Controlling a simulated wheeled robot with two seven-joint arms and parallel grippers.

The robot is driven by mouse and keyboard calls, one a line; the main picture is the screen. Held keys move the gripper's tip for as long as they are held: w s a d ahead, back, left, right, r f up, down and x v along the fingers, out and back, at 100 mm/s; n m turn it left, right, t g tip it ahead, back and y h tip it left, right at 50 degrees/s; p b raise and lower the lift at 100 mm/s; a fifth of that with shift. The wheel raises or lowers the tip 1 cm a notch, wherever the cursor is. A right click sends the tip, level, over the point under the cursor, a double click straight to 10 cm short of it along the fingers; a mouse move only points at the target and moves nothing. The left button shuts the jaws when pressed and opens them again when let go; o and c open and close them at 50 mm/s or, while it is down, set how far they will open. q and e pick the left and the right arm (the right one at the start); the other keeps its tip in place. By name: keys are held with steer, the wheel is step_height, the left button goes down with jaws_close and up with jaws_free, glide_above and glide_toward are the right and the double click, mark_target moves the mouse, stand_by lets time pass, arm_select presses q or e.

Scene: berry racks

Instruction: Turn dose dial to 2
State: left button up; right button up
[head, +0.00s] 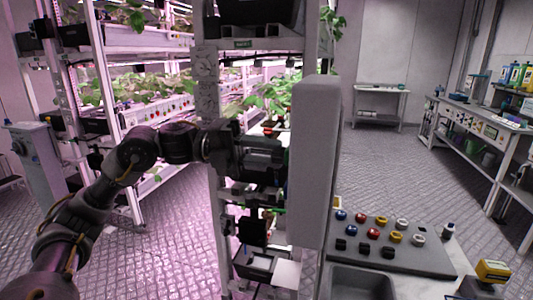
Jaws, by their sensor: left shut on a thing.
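My left arm comes in from the left, and its gripper (279,160) reaches the post with the equipment, close to the left side of the tall grey panel (314,150). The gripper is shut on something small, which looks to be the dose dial. The dial itself is hidden by the dark jaws, so its numbers and pointer cannot be read. My right gripper is not in view.
Below right, a grey board (437,262) holds several coloured knob-like pieces, beside a sink (362,284). A yellow device (493,270) stands at the right. Plant racks (115,85) fill the left. The floor (400,165) behind is clear.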

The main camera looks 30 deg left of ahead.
arm_select(q)
steer(key=o, duration=1)
steer(key=shift+c, duration=0.2)
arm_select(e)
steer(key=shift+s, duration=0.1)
arm_select(q)
steer(key=b+v, duration=0.3)
steer(key=v, duration=0.7)
steer(key=shift+a, duration=0.35)
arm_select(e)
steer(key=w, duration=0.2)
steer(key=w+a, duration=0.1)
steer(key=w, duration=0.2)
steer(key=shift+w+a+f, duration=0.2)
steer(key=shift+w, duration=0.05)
